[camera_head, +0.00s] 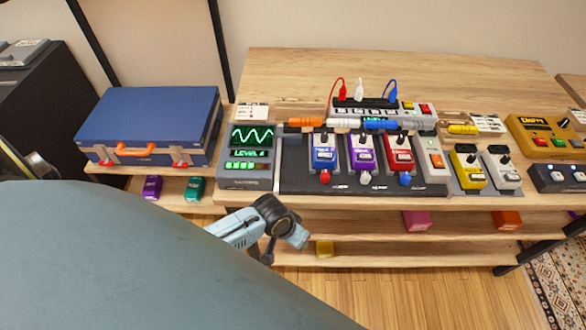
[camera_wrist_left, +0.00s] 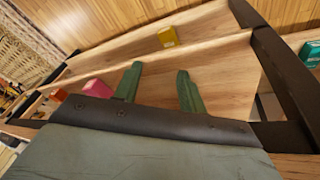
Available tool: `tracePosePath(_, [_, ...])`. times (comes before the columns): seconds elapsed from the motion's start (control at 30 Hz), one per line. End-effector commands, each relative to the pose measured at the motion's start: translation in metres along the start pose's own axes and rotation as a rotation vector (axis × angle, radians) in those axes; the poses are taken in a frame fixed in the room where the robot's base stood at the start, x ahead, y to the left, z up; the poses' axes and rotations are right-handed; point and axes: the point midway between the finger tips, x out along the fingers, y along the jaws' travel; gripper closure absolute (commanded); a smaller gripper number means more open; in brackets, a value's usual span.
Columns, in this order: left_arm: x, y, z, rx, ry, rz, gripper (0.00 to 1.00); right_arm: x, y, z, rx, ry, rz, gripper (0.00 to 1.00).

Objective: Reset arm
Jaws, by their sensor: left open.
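My left gripper (camera_wrist_left: 157,69) is open in the left wrist view. Its two green fingers stand apart with nothing between them, over bare wood of the shelf unit. In the head view, part of my left arm, light blue with a black joint, shows in front of the bench below the grey screen device; the fingers cannot be made out clearly there. My large grey-blue arm link fills the lower left foreground and hides what is behind it. My right gripper is in neither view.
Lower shelves hold a yellow pedal (camera_head: 324,249), a pink pedal (camera_head: 417,221) and an orange pedal (camera_head: 507,220). Floor (camera_head: 440,300) shows clear in front.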

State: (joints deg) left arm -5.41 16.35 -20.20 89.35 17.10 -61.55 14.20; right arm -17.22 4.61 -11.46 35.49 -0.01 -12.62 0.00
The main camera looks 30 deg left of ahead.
Motion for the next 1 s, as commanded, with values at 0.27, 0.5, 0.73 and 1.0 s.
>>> tracePosePath(0.27, [0.006,-0.003,0.006,-0.001,-0.001,-0.007,0.59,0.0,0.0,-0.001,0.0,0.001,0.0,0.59])
tracePosePath(0.5, [0.006,-0.003,0.006,-0.001,-0.002,-0.006,0.59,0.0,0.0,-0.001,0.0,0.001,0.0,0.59])
tracePosePath(0.73, [0.009,-0.004,0.009,-0.003,-0.005,-0.009,0.59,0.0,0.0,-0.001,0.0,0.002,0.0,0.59])
tracePosePath(1.0, [0.077,-0.038,0.102,-0.003,-0.056,-0.079,0.59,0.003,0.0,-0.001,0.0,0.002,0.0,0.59])
